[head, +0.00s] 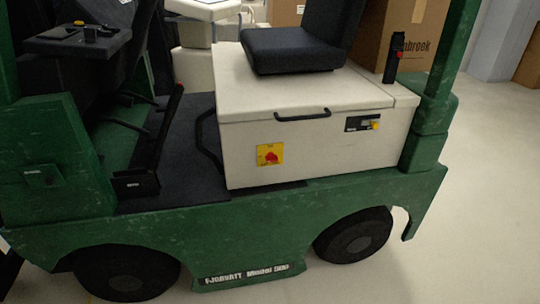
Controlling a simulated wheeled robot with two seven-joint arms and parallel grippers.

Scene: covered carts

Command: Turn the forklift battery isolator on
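The battery isolator (270,154) is a red rotary knob on a square yellow plate. It sits on the side of the forklift's cream battery box (240,120), below and left of a black handle. The knob's exact angle is too small to tell. The green forklift (300,205) stands side-on across the view. Neither of my grippers shows in the head view, and nothing is touching the isolator.
A black bar handle (303,115) and a small panel with a yellow knob (375,125) are on the same box. A black seat (290,50) is on top. A black lever (165,130) stands at left. Cardboard boxes (425,28) are behind. Bare floor (480,200) is at right.

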